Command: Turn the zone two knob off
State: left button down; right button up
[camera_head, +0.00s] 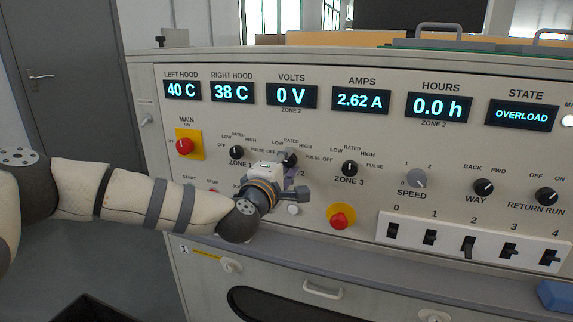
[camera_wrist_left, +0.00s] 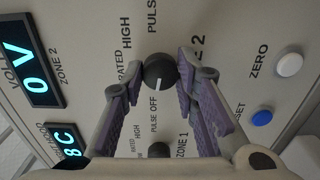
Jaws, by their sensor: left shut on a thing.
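The zone two knob (camera_head: 289,159) is a black round knob on the sloped panel, between the zone 1 and zone 3 knobs, partly hidden by my gripper in the head view. In the left wrist view, the knob (camera_wrist_left: 159,70) sits between the fingertips of my left gripper (camera_wrist_left: 160,76), which is shut on it. Its white mark points toward the OFF label. In the head view, my left gripper (camera_head: 285,172) reaches the knob from the lower left. My right gripper is not in view.
The zone 1 knob (camera_head: 236,152) and zone 3 knob (camera_head: 349,168) flank it. A red main knob (camera_head: 185,145) and a red button (camera_head: 340,218) are nearby. The volts display (camera_head: 291,95) reads 0 V; the state display (camera_head: 521,115) reads OVERLOAD.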

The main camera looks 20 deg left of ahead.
pick_arm(q)
jog(key=c, duration=1.2)
grip_release()
jog(key=shift+c, duration=0.2)
jog(key=shift+s, duration=0.1)
jog(key=s, duration=1.2)
jog(key=shift+a, duration=0.15)
